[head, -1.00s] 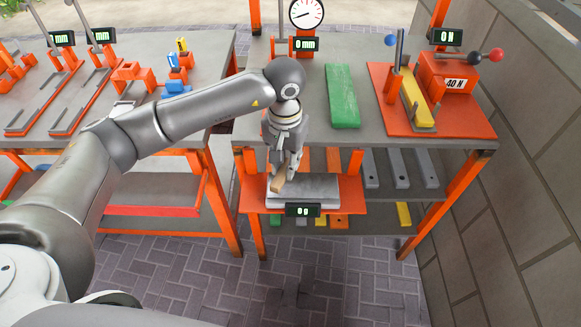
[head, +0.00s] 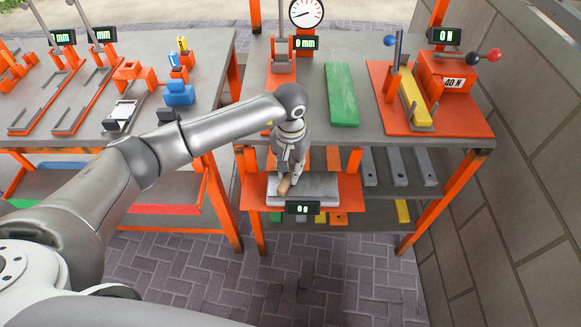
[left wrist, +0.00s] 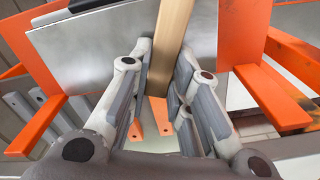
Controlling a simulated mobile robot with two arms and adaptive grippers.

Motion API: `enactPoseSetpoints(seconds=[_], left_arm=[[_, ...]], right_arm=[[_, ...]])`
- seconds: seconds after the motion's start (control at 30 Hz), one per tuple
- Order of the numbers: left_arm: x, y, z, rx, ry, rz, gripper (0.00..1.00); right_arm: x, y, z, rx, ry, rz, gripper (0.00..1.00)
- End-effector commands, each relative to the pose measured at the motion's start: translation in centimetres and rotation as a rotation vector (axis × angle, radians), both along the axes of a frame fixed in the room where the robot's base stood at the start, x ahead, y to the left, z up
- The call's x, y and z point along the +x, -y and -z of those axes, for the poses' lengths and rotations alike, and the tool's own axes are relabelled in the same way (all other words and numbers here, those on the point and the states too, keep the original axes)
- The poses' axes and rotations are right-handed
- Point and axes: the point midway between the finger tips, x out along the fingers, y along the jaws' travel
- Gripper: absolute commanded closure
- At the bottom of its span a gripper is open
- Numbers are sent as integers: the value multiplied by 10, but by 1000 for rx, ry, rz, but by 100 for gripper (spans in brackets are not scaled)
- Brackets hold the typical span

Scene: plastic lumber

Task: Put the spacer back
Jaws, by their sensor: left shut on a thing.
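My left gripper (head: 288,177) is over the steel plate of the scale (head: 318,187), at the front of the right-hand bench. It is shut on a tan bar (head: 284,186). In the left wrist view the tan bar (left wrist: 172,45) lies between the grey finger pads and runs away over the steel plate (left wrist: 110,45). I cannot tell whether the bar touches the plate. The scale display (head: 302,208) reads 0 g. No label marks which thing is the spacer. My right gripper is not in view.
A green bar (head: 342,95) lies on the bench top, left of an orange fixture with a yellow bar (head: 414,100). Blue blocks (head: 180,93) stand on the left bench. Grey bars (head: 399,168) lie on the lower shelf. A block wall (head: 520,140) bounds the right side.

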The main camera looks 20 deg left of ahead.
Motion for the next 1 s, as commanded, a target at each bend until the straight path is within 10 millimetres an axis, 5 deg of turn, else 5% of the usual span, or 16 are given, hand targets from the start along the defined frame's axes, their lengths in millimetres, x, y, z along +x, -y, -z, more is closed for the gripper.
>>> enactPoseSetpoints(seconds=[0.13,0.17,0.3,0.77,1.0], left_arm=[[0,0,5,1,0,0,99],[0,0,3,0,0,0,78],[0,0,3,0,0,-1,60],[0,0,-4,0,0,-1,60],[1,-1,-51,1,6,0,60]], right_arm=[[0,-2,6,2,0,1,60],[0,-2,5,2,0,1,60],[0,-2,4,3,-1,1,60],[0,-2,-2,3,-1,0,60],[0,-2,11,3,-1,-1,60]])
